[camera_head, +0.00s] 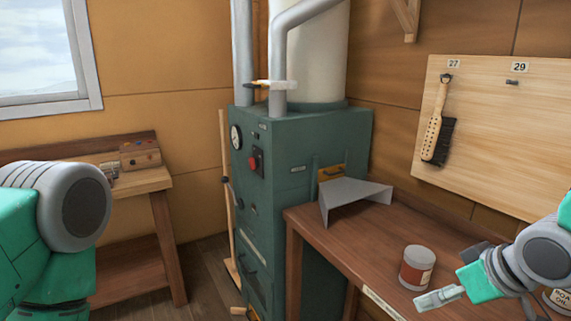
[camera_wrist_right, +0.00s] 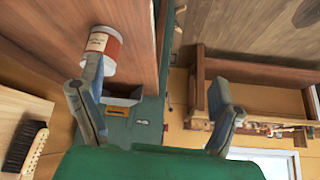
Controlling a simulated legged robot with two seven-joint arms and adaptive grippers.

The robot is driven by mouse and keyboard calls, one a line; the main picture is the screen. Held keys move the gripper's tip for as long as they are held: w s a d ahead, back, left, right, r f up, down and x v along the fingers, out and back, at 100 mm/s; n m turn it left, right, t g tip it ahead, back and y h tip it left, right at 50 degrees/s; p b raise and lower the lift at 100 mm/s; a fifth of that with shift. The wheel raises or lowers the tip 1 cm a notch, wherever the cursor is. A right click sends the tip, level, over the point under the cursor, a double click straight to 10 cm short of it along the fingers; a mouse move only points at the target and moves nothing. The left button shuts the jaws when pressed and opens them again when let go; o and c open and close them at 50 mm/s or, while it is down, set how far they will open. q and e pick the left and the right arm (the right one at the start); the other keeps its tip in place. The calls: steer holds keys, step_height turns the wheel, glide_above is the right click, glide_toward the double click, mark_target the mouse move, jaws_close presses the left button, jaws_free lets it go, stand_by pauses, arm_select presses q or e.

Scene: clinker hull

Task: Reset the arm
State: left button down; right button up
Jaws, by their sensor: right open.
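My right arm (camera_head: 540,255) comes in from the right edge in the head view. My right gripper (camera_head: 440,297) is over the brown workbench (camera_head: 345,240), beside the can with the red label (camera_head: 417,268). The fingers look apart in the right wrist view, with nothing between the tips (camera_wrist_right: 157,78). The can (camera_wrist_right: 100,47) shows there behind the left finger; I cannot tell whether they touch. My left arm (camera_head: 60,225) fills the left side of the head view, and its gripper is outside the frame.
A green boiler cabinet (camera_head: 290,160) with pipes stands behind the bench. A grey bent sheet (camera_head: 355,193) lies on the bench. A brush (camera_head: 437,130) hangs on the pegboard (camera_head: 500,150). Another can (camera_head: 560,299) is partly hidden by my right arm. A wooden shelf bench (camera_head: 125,185) stands left.

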steer(key=s+f+m+g+b, duration=0.1)
steer(key=s+f, duration=0.2)
steer(key=f, duration=0.3)
steer(key=s+a+f+g, duration=0.1)
steer(key=s+f, duration=0.2)
steer(key=f, duration=0.3)
steer(key=s+f+m+g+b, duration=0.1)
steer(key=s+f, duration=0.3)
steer(key=f, duration=0.3)
arm_select(q)
steer(key=f, duration=0.1)
steer(key=f+b, duration=0.1)
steer(key=f, duration=0.1)
steer(key=shift+w+d+f, duration=0.2)
arm_select(e)
steer(key=s+d+f+m+g+h, duration=0.1)
steer(key=s+f+g+h, duration=0.1)
steer(key=s+f, duration=1)
steer(key=shift+s+d+f+g, duration=0.15)
steer(key=shift+s+d+g, duration=0.2)
steer(key=shift+s, duration=0.85)
